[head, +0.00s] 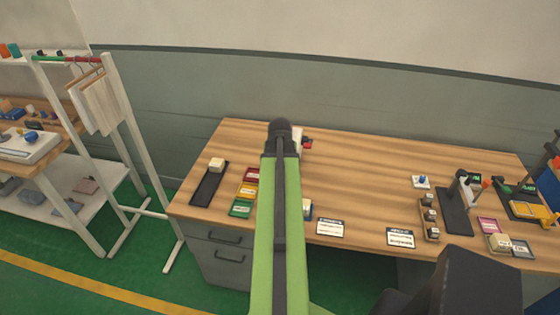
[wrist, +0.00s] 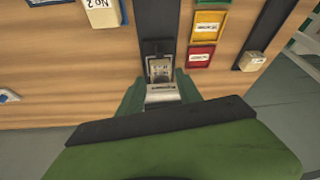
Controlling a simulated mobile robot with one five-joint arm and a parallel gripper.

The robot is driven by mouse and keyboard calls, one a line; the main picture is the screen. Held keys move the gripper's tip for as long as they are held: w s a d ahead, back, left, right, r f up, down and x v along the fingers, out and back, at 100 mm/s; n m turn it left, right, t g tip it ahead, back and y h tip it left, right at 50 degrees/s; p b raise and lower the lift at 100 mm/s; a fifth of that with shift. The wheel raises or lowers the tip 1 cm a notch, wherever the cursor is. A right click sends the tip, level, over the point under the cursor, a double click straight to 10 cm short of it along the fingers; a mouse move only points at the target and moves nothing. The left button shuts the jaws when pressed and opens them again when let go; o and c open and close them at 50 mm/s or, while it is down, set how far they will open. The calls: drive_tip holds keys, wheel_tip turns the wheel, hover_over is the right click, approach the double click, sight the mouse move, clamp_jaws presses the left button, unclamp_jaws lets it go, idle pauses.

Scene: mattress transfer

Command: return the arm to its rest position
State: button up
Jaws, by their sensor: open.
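My green arm (head: 277,230) with a dark stripe reaches up the middle of the head view, over the wooden desk (head: 355,180), ending in a dark rounded joint. My gripper is hidden behind it there. In the wrist view my gripper (wrist: 160,82) shows two green jaws standing apart, so it is open. A small grey and white labelled block (wrist: 160,69) shows between and just beyond the jaw tips, at the end of a dark strip (wrist: 155,22). I cannot tell whether the jaws touch it.
A black tray (head: 207,190) bears a pale block (head: 216,164) at the desk's left. Coloured cards (head: 241,208) lie beside it. White label cards (head: 330,228) lie along the front edge. A dark stand (head: 454,205) is at right. A white rack (head: 125,135) stands left. The desk's middle back is clear.

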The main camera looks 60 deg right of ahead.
idle(0.3)
drive_tip(key=w+a+f+n+t+y, duration=0.1)
drive_tip(key=w+a+n, duration=0.4)
drive_tip(key=w+a, duration=1.4)
drive_tip(key=w+a+f+n+y+b, duration=0.15)
drive_tip(key=w+a, duration=0.25)
drive_tip(key=a, duration=0.6)
drive_tip(key=w+a+n, duration=0.2)
drive_tip(key=w+a, duration=0.2)
drive_tip(key=a, duration=0.5)
drive_tip(key=s+a+n+g, duration=0.1)
drive_tip(key=s+a+n, duration=0.1)
drive_tip(key=a, duration=0.7)
drive_tip(key=s+a+f+n+g+y, duration=0.1)
drive_tip(key=s+a, duration=0.3)
drive_tip(key=a, duration=0.6)
drive_tip(key=shift+s+a+n+g, duration=0.25)
drive_tip(key=shift+n+g, duration=0.1)
drive_tip(key=shift+g, duration=0.25)
